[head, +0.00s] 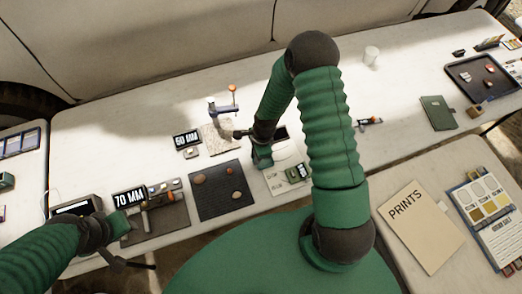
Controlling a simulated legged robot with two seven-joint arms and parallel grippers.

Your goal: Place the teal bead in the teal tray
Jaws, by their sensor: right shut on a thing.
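My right gripper (262,157) points down over the middle of the table, at the far edge of a pale sheet. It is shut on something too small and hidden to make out. I cannot pick out the teal bead or a teal tray for certain. A small green box (297,173) with a light label lies on the pale sheet (274,182), just right of and nearer than the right gripper. My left gripper (122,226) is at the lower left, by a dark mat with tools; its finger opening is not clear.
A black mat (222,207) with several brown stones lies left of the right gripper. Signs reading 60 MM (186,139) and 70 MM (129,196) stand further left. A dark tray (460,72) holds pieces at far right.

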